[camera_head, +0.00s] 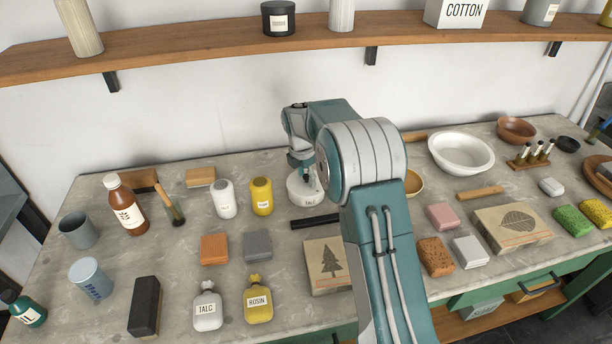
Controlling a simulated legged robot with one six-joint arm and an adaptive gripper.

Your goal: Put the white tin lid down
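A round white tin (306,198) with dark lettering, which seems to read TALC, stands on the stone worktop near the back middle. Its white top lies right under my gripper (301,170), which points down from above. I cannot tell whether the lid sits on the tin or is lifted slightly off it. The fingertips are small, dark and partly hidden against the tin's top, so I cannot see whether they are closed on the lid. My arm hides the right side of the tin and the worktop beside it.
A yellow jar (262,197) and a white jar (225,199) stand left of the tin. A black bar (314,222) lies just in front. A boxed tree print (327,265) and a grey block (257,245) lie nearer. A shelf (220,55) runs above.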

